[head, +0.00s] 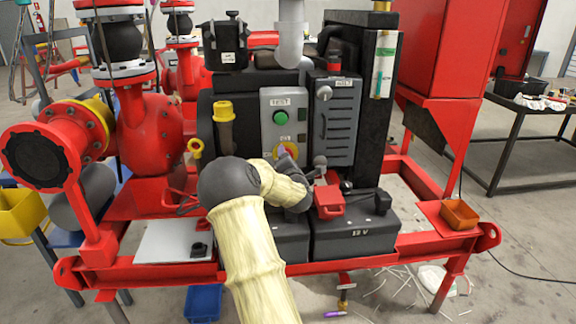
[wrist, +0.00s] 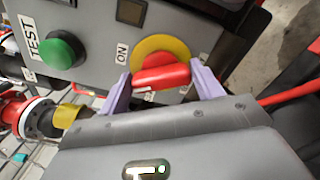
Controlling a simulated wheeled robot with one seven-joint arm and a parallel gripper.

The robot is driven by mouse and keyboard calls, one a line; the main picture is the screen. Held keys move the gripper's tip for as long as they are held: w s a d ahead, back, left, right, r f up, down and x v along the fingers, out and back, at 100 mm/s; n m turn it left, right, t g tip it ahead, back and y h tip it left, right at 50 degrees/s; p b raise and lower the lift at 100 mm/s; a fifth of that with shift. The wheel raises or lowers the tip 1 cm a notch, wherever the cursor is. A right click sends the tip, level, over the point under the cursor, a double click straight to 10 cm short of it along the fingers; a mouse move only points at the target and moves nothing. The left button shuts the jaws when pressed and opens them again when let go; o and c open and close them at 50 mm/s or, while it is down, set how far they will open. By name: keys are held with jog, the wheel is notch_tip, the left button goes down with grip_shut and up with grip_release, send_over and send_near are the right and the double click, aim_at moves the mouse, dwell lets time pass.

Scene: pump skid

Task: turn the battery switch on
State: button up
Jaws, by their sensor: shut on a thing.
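The battery switch (wrist: 162,74) is a red handle on a round yellow plate on a grey control box. In the wrist view the handle's long side lies roughly across the picture, with the ON label (wrist: 122,53) to the left of the plate. My gripper (wrist: 163,86) has its two purple fingers on either end of the handle and is shut on it. In the head view the switch (head: 286,149) sits below the green button, and my arm and gripper partly cover it.
A green TEST button (wrist: 63,50) sits beside the switch on the same box. A grey louvred panel (head: 337,120) stands right of it. Black 12 V batteries (head: 355,235) and a red bracket (head: 328,200) lie below, near my arm. A red frame surrounds the skid.

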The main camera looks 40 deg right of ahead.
jog(key=m+b, duration=0.1)
jog(key=m, duration=0.3)
jog(key=m+b, duration=0.1)
jog(key=m, duration=0.1)
jog(key=shift+f+b, duration=0.25)
jog(key=shift+b, duration=0.05)
jog(key=shift+m, duration=0.3)
jog(key=o, duration=1)
jog(key=shift+s, duration=0.15)
jog(key=v, duration=1.7)
jog(key=shift+s, duration=0.1)
